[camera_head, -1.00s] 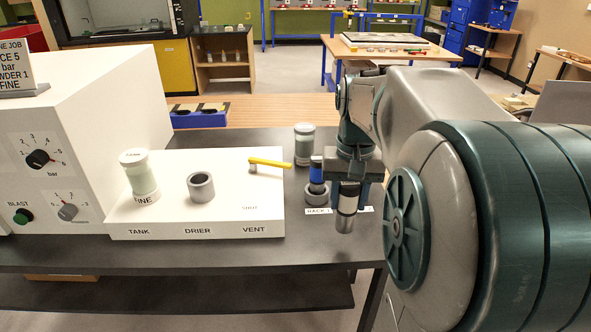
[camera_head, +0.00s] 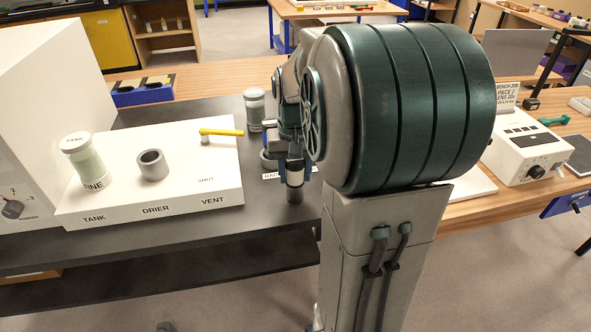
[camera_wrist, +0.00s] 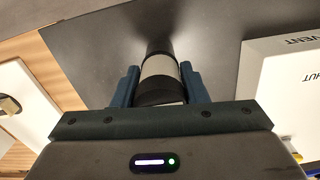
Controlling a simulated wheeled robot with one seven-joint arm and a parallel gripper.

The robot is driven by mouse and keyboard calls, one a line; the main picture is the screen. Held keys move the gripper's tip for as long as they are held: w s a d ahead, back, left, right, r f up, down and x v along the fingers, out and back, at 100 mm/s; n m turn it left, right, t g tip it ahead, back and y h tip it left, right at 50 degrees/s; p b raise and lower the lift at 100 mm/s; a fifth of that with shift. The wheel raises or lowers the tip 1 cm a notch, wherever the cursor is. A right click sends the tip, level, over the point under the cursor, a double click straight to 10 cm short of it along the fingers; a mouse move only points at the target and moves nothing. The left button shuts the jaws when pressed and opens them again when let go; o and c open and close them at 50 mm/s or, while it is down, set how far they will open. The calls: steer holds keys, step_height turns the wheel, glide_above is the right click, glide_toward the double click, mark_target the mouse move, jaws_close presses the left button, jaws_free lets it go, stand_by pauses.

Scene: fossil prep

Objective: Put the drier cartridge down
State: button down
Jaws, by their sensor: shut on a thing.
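My gripper (camera_wrist: 158,82) is shut on the drier cartridge, a dark cylinder with a pale band (camera_wrist: 159,66). In the head view the cartridge (camera_head: 295,181) hangs upright below my gripper (camera_head: 292,163), over the dark bench top right of the white panel. In the wrist view its far end is close to the dark bench top; I cannot tell whether it touches. Behind it, a blue-banded cartridge (camera_head: 271,142) stands at a grey ring, partly hidden by my gripper. A label on the bench there is partly covered.
The white panel (camera_head: 222,187) carries a pale tank bottle (camera_head: 86,163), an empty grey drier ring (camera_head: 152,165) and a yellow vent lever (camera_head: 221,132). A pale jar (camera_head: 254,108) stands behind the blue-banded cartridge. Dark bench top (camera_head: 262,208) is clear in front of the panel's right end.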

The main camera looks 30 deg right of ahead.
steer(key=c, duration=0.9)
jaws_free()
steer(key=shift+o, duration=0.2)
step_height(320, 180, up, 11)
steer(key=shift+r, duration=0.4)
steer(key=shift+s+a+r, duration=0.1)
steer(key=shift+a+r, duration=0.05)
steer(key=shift+a, duration=0.05)
steer(key=s+a+f+n+t, duration=0.3)
steer(key=s+a+f+n, duration=0.1)
steer(key=s+a+f, duration=0.6)
steer(key=shift+s+a+f+n, duration=0.4)
steer(key=shift+s+a, duration=0.45)
steer(key=shift+s, duration=0.4)
